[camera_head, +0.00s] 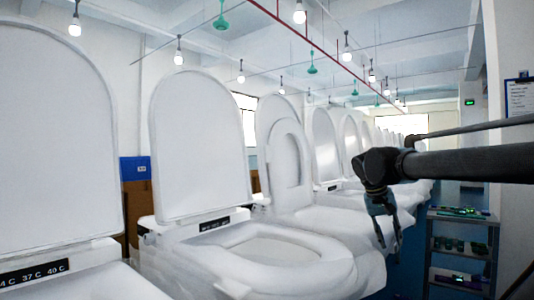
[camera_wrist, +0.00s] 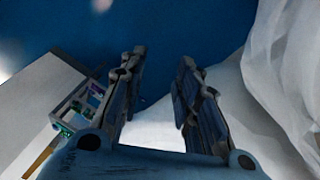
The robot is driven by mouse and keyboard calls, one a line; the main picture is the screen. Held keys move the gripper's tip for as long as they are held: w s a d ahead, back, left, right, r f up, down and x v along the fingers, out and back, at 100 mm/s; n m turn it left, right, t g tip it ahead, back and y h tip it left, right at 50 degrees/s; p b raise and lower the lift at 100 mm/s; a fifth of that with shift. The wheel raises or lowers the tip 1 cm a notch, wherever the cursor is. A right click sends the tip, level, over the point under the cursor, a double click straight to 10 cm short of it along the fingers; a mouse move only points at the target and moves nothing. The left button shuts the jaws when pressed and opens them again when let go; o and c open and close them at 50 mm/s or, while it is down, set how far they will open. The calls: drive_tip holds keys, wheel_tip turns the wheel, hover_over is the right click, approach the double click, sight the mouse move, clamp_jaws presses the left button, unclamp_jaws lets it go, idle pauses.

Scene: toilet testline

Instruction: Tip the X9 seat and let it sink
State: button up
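Several white toilets stand in a row; no X9 label is readable, so I cannot tell which is X9. The nearest fully visible toilet has its lid (camera_head: 200,145) upright and its seat ring (camera_head: 325,262) down. On the toilet behind it, a seat ring (camera_head: 273,165) stands raised against the upright lid (camera_head: 268,108). My gripper (camera_head: 389,245) hangs pointing down to the right of the row, apart from the raised ring. In the wrist view my gripper (camera_wrist: 162,65) has its fingers apart with nothing between them. A white surface (camera_wrist: 280,85) lies to their right.
A shelf cart (camera_head: 460,245) with electronics stands at the right, and shows beside the left finger in the wrist view (camera_wrist: 75,110). A clipboard (camera_head: 519,97) hangs on the right wall. Blue floor (camera_wrist: 200,25) lies clear beyond the fingers.

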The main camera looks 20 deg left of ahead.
drive_tip(key=w+a+r+t+h, duration=0.2)
drive_tip(key=w+a+r, duration=0.75)
drive_tip(key=r, duration=0.25)
drive_tip(key=m+t, duration=0.3)
drive_tip(key=t, duration=0.4)
approach(266, 149)
drive_tip(key=shift+t, duration=0.3)
drive_tip(key=x, duration=1)
drive_tip(key=shift+w+f, duration=0.2)
drive_tip(key=shift+w, duration=0.25)
clamp_jaws()
